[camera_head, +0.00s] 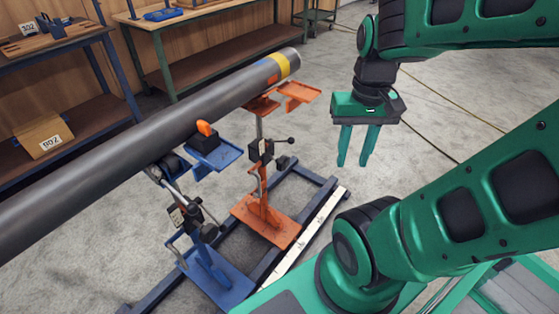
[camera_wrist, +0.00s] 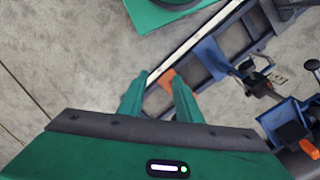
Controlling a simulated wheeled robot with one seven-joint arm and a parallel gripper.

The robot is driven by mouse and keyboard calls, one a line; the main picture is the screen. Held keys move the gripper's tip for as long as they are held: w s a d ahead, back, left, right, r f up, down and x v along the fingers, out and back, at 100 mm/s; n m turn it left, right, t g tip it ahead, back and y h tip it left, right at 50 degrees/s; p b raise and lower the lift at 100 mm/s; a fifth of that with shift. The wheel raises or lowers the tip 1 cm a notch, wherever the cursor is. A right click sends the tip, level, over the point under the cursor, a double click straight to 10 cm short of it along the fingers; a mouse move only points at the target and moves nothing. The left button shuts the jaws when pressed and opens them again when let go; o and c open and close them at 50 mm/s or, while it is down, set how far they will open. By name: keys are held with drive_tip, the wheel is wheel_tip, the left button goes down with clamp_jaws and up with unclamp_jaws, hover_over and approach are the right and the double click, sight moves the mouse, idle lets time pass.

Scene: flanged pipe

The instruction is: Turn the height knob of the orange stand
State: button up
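The orange stand (camera_head: 265,215) stands upright under the far end of the grey pipe, with an orange base plate and a small orange side tray at its top. Its black block and a black handle with a round knob (camera_head: 291,141) stick out to the right, towards my gripper. My gripper (camera_head: 355,163) hangs in the air to the right of the stand, fingers pointing down, apart and empty. In the wrist view my gripper (camera_wrist: 160,92) shows its two fingers with a gap between them; a small piece of orange (camera_wrist: 167,78) shows between the tips. The knob is not clear there.
The blue stand (camera_head: 215,265) stands nearer, with a blue tray (camera_head: 217,160) holding a black and orange object (camera_head: 204,136). The pipe (camera_head: 130,138) runs above both stands. A dark floor frame with a white ruler strip (camera_head: 308,238) lies below. Workbenches (camera_head: 200,45) line the back. Floor right of the stand is clear.

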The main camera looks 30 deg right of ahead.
drive_tip(key=shift+o, duration=1.2)
drive_tip(key=shift+s+r, duration=0.2)
drive_tip(key=shift+s, duration=0.15)
drive_tip(key=m+t+h, duration=0.2)
drive_tip(key=m+h, duration=0.3)
drive_tip(key=m, duration=0.3)
hover_over(281, 159)
drive_tip(key=s+a, duration=0.1)
drive_tip(key=a, duration=0.2)
wheel_tip(281, 159, down, 26)
drive_tip(key=x, duration=1)
drive_tip(key=shift+s+f, duration=0.1)
drive_tip(key=shift+s, duration=0.05)
drive_tip(key=shift+y, duration=0.3)
drive_tip(key=shift+c, duration=0.3)
clamp_jaws()
